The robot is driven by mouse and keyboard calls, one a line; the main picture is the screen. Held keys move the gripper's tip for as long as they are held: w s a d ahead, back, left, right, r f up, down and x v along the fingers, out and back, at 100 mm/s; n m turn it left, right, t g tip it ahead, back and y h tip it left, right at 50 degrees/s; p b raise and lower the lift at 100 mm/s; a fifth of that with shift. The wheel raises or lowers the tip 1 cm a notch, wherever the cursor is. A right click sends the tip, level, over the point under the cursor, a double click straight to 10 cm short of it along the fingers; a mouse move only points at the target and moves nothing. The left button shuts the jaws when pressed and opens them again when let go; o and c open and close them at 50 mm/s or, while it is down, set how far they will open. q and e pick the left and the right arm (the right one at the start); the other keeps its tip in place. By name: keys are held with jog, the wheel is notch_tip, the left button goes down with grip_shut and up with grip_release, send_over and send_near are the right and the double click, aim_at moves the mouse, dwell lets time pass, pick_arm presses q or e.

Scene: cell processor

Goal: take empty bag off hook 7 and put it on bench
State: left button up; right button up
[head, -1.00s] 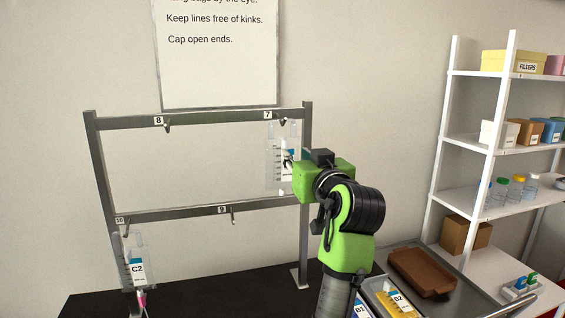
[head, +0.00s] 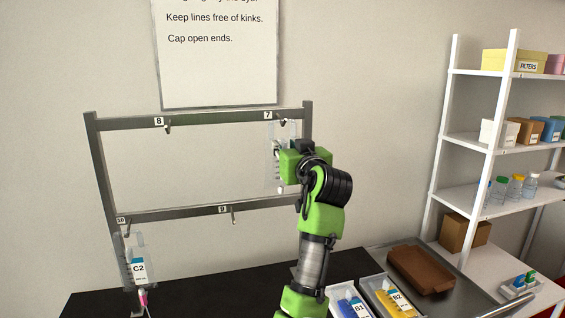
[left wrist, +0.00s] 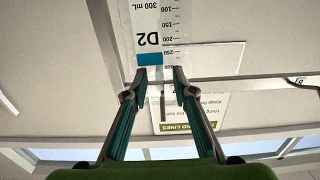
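The clear bag labelled D2 (left wrist: 165,35) hangs from hook 7 (head: 283,122) at the rack's upper right. It also shows in the head view as a clear sleeve (head: 274,178), mostly hidden behind my left gripper. My left gripper (left wrist: 160,74) is at the bag, its two fingertips apart, over the bag's face near the blue label patch. I cannot tell whether the fingertips touch the bag. The dark bench top (head: 185,290) lies below the rack. My right gripper is not in view.
Bag C2 (head: 138,270) hangs at hook 10, lower left. Hooks 8 (head: 168,127) and 9 (head: 233,217) are empty. White shelves (head: 470,205) are beyond.

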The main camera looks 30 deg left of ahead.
pick_arm(q)
jog(key=shift+c, duration=0.4)
grip_shut()
jog(key=shift+s+d+r+p, duration=0.2)
jog(key=shift+r+p, duration=0.15)
jog(key=shift+r, duration=0.25)
jog(key=shift+s+d+r+p, duration=0.3)
jog(key=shift+s+d+r, duration=0.2)
jog(key=shift+d+r, duration=0.15)
